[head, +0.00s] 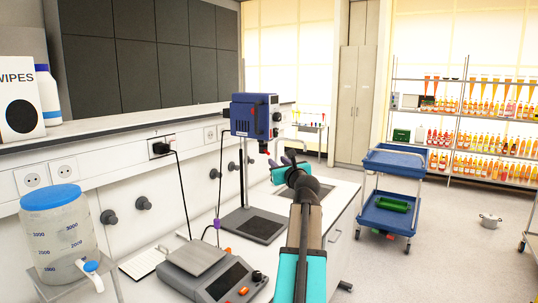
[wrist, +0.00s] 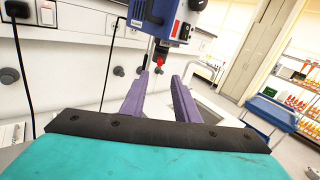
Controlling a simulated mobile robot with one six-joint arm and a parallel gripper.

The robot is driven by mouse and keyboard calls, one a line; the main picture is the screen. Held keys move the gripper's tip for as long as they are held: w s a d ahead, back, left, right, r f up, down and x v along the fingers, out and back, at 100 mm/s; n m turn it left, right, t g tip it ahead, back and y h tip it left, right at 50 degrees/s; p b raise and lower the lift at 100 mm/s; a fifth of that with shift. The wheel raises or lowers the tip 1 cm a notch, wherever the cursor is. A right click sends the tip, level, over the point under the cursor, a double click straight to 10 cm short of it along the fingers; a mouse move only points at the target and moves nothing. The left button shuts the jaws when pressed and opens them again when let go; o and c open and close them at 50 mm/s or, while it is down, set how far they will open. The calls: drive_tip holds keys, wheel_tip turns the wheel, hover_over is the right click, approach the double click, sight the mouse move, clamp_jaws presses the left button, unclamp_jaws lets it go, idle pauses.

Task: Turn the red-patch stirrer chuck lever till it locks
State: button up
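The stirrer (head: 255,115) is a blue motor head on a stand, and it also shows in the wrist view (wrist: 155,12). A small red patch (wrist: 177,28) is on its side. Under the head, a red lever (wrist: 159,62) sits at the chuck, and it also shows in the head view (head: 264,147). My gripper (wrist: 160,78) has two purple fingers, spread apart with nothing between them. In the wrist view the red lever appears between and just beyond the fingertips. In the head view my gripper (head: 288,158) is to the right of and slightly below the lever.
The stirrer's dark base plate (head: 255,224) stands on the white bench. A hotplate (head: 215,272) and a blue-lidded carboy (head: 58,235) are nearer, on the left. A black cable (head: 185,195) hangs from the wall socket. A blue cart (head: 393,163) stands to the right on open floor.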

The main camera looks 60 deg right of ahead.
sight(269, 154)
drive_tip(key=shift+p+x, duration=1.3)
drive_tip(key=shift+x, duration=5.1)
clamp_jaws()
